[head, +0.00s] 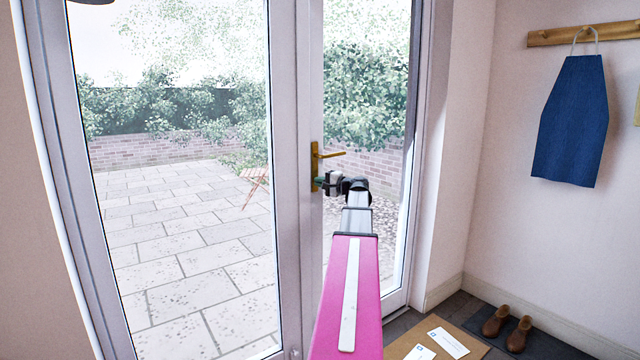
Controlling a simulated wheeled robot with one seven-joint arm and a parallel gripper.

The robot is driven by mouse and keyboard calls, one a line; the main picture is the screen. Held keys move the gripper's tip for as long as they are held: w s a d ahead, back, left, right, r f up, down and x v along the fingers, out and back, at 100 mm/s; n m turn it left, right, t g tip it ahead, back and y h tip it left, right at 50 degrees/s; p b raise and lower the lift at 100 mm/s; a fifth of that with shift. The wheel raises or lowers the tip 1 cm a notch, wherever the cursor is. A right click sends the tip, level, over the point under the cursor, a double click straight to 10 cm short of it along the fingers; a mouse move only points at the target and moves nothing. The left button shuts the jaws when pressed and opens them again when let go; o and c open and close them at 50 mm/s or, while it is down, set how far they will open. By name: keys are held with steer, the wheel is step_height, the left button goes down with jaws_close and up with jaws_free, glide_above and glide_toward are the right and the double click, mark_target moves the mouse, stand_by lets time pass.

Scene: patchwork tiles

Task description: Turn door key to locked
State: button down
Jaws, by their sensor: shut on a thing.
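The brass door handle (331,154) sticks out to the right from its brass backplate (314,160) on the frame of the glazed door (308,80). My gripper (322,182) is at the lower part of this plate, just below the handle, and is shut on a small dark greenish thing there, which looks like the door key (318,182). Most of the key and the keyhole are hidden by the gripper or too small to make out. I cannot tell how far the key is turned. My pink arm reaches up to it from the bottom of the view.
A blue apron (573,120) hangs from a wooden peg rail (585,33) on the right wall. Brown shoes (505,328) stand on a dark mat below. White envelopes (447,342) lie on a tan doormat (470,345). A paved patio (190,250) shows through the glass.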

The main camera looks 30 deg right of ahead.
stand_by(0.3)
steer(key=c, duration=1.3)
jaws_free()
steer(key=shift+s, duration=0.1)
steer(key=v, duration=1)
steer(key=shift+s+d, duration=0.15)
steer(key=shift+s, duration=0.15)
